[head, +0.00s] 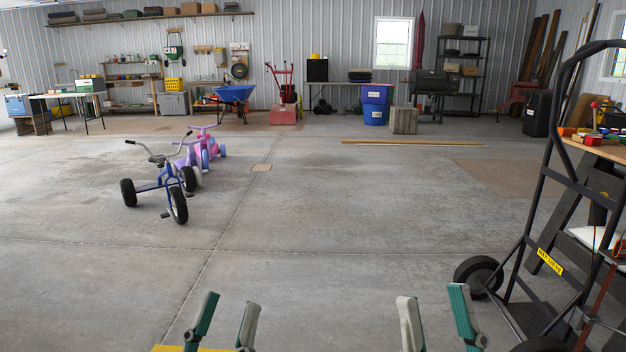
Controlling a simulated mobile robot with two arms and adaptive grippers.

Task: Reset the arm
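My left gripper (226,318) shows at the bottom of the head view, left of centre. Its two fingers stand apart with bare floor between them, and it is empty. My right gripper (436,312) shows at the bottom, right of centre. Its fingers are also apart, with nothing between them. Both point forward over the concrete floor (320,215) and touch nothing that I can see. The arms behind the grippers are mostly out of the frame.
A black hand truck (545,215) stands close on the right, near my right gripper. A blue tricycle (160,185) and a pink and purple one (203,150) stand left of centre. A plank (410,142) lies farther off. The middle floor is clear.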

